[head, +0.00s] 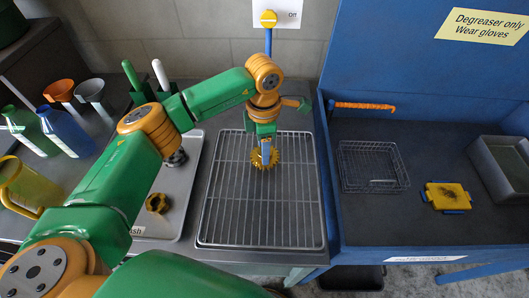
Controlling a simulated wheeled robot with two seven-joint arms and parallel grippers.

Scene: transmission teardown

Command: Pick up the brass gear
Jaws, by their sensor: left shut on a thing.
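The brass gear (257,158) is a yellow toothed ring at the fingertips of my left gripper (265,153). My left gripper points down and is shut on the gear, over the upper part of a wire rack (248,215). I cannot tell whether the gear touches the rack or is held just above it. My right gripper is not in view.
A grey tray (172,215) left of the rack holds a brass-coloured part (157,203) and a dark part (178,158). Bottles and funnels stand far left. The blue basin at right holds a wire basket (372,167), a yellow-and-blue item (447,196) and a grey bin (500,165).

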